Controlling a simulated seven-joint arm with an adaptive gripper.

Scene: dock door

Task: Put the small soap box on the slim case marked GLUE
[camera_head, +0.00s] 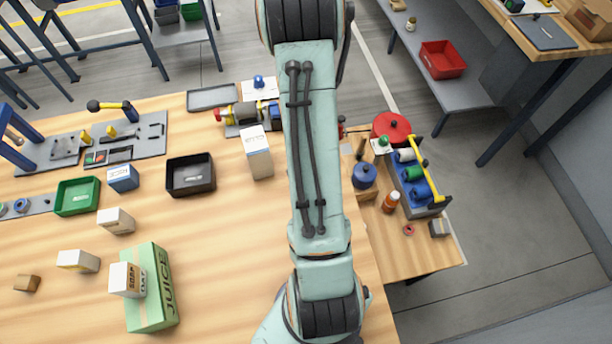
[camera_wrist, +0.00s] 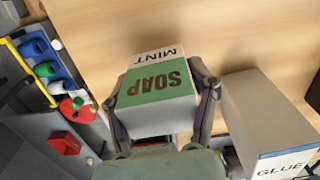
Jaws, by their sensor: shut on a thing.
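The soap box (camera_wrist: 155,85), green and white and marked SOAP and MINT, sits between the fingers of my gripper (camera_wrist: 160,97) in the wrist view. My gripper is shut on it. The case marked GLUE (camera_wrist: 262,110) stands right of the held box, apart from it, with a blue edge by its lettering. A tall pale box (camera_head: 257,152) left of my arm in the head view looks like this case, but its lettering is too small to read. My arm hides the gripper and the held box in the head view.
A white box marked SOAP and OAT (camera_head: 127,280) rests on a green JUICE carton (camera_head: 152,290). A black tray (camera_head: 190,175), a green bin (camera_head: 77,196) and several small boxes stand on the left. Bare tabletop (camera_head: 220,240) lies left of my arm.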

